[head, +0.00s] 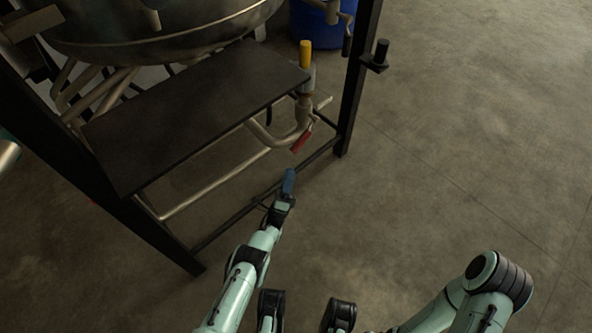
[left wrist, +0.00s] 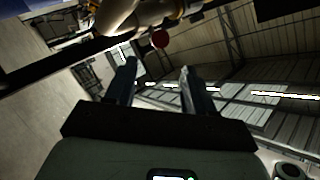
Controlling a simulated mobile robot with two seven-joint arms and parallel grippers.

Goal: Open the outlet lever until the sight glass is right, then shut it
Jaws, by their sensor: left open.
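The outlet lever has a red handle (head: 301,142) below the pipe bend at the frame's right end, slanting down to the left. A red round end (left wrist: 160,39), likely that handle seen end-on, shows in the left wrist view beyond the fingertips. A yellow upright cylinder (head: 305,55), perhaps the sight glass, stands above the pipe; its level cannot be read. My left gripper (head: 289,174) is below and slightly left of the handle, apart from it. In the left wrist view its two fingers (left wrist: 158,68) are open with nothing between them. My right gripper is not in view.
A dark flat shelf (head: 200,110) lies left of the lever under a large metal vessel (head: 160,40). Black frame posts (head: 358,80) stand beside the piping. A blue drum (head: 315,25) is behind. The concrete floor at right is clear.

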